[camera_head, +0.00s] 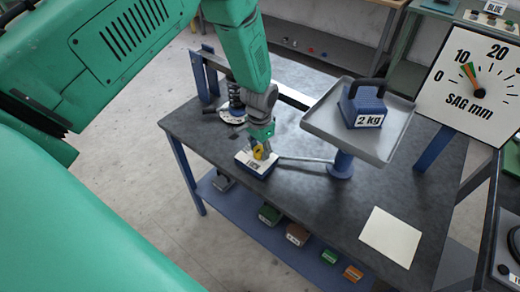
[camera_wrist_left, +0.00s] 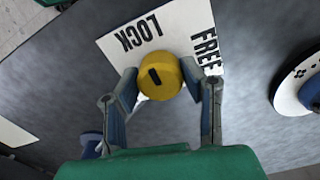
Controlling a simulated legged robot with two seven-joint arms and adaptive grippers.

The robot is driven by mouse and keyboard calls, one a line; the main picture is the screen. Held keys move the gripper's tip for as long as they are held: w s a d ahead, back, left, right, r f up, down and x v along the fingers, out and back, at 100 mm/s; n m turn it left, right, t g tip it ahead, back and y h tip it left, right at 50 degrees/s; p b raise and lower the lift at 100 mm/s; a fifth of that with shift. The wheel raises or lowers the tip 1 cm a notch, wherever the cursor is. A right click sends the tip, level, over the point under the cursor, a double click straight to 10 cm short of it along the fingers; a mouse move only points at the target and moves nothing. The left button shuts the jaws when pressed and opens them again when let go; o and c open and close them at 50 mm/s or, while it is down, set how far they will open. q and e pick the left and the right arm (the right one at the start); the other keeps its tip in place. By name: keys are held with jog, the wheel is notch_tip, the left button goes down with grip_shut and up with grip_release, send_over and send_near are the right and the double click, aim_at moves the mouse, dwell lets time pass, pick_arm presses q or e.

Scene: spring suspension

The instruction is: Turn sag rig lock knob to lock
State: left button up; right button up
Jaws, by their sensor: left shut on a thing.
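The yellow lock knob (camera_wrist_left: 158,76) sits on a white plate (camera_wrist_left: 178,25) with the words LOCK and FREE. The knob's black mark points up and to the left in the wrist view, towards the LOCK side. My left gripper (camera_wrist_left: 168,88) has its two fingers on either side of the knob, shut on it. In the head view the gripper (camera_head: 260,142) comes down from above onto the knob (camera_head: 261,152), on the blue-sided lock box (camera_head: 254,166) at the table's front edge. My right gripper is not in view.
A tray (camera_head: 312,120) on a blue post holds a blue 2 kg weight (camera_head: 365,106). The SAG mm dial (camera_head: 475,82) stands at the right, its needle near 10. A spring (camera_head: 236,95) stands behind my gripper. A blank sheet (camera_head: 390,237) lies at the table's right front.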

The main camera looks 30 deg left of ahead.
aim_at(260, 148)
pick_arm(q)
jog(key=shift+w+r, duration=0.2)
jog(key=shift+w, duration=0.2)
jog(key=o, duration=1)
jog(key=shift+o, duration=0.7)
jog(key=shift+s+f, duration=0.1)
jog(key=shift+s, duration=0.05)
jog(key=shift+r, duration=0.25)
notch_tip(260, 148, up, 11)
jog(key=shift+r, duration=0.2)
